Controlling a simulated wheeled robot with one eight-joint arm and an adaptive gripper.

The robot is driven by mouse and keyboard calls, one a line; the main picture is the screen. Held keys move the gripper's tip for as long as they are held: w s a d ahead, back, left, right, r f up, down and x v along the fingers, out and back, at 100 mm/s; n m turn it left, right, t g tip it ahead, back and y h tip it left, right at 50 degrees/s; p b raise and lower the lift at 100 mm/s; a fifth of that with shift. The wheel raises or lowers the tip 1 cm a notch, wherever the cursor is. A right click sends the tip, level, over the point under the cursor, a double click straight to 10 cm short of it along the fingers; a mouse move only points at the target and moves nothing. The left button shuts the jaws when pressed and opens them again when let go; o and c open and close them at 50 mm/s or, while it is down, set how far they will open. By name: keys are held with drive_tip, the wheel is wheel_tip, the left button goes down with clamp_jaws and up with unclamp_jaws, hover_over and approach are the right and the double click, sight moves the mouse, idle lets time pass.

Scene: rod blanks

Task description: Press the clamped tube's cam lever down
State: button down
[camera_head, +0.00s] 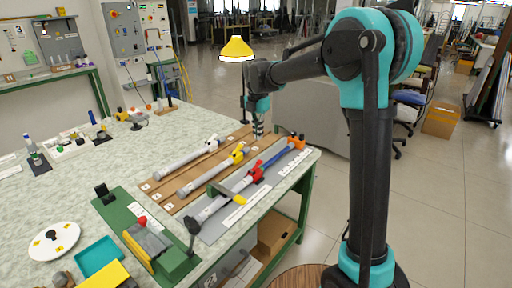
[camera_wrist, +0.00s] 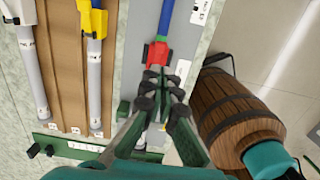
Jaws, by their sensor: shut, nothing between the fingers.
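A grey tube (camera_head: 207,210) lies on a grey plate (camera_head: 216,233) along the table's front edge. A red clamp piece (camera_head: 257,171) sits on it, with a blue rod (camera_head: 280,156) running on to an orange end piece (camera_head: 298,140). A yellow-and-green bar (camera_head: 226,194) crosses the tube. In the wrist view the red piece (camera_wrist: 157,53) and blue rod (camera_wrist: 166,18) show just beyond my fingers. My gripper (camera_head: 258,133) is shut and empty, above the table's far side in the head view. In the wrist view my gripper (camera_wrist: 161,80) hides part of the tube. I cannot tell which part is the cam lever.
A wooden board (camera_head: 165,193) beside the plate holds tubes with white (camera_head: 212,143) and yellow (camera_head: 237,154) fittings. A green fixture (camera_head: 125,217) with a red knob and a black-knobbed lever (camera_head: 192,226) stand near the tube's left end.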

drive_tip(key=r, duration=0.2)
drive_tip(key=w+r, duration=0.1)
drive_tip(key=shift+w+d+r, duration=0.1)
drive_tip(key=shift+d, duration=0.3)
drive_tip(key=s+d+f+m+t, duration=0.1)
drive_tip(key=s+d+f+m, duration=0.3)
drive_tip(key=s+d+m, duration=0.3)
drive_tip(key=s+d+f+m+t, duration=0.1)
drive_tip(key=s+d+f+m, duration=0.35)
drive_tip(key=d+m, duration=0.3)
drive_tip(key=s+d+f+m, duration=0.4)
drive_tip(key=s+m, duration=0.3)
drive_tip(key=s, duration=0.2)
drive_tip(key=s+d+f+m+t, duration=0.1)
drive_tip(key=s+d+f+m, duration=0.4)
drive_tip(key=s+f+m, duration=0.1)
drive_tip(key=s+m, duration=0.1)
drive_tip(key=s, duration=0.1)
drive_tip(key=shift+s+d+m+t, duration=0.3)
drive_tip(key=shift+s+m, duration=0.05)
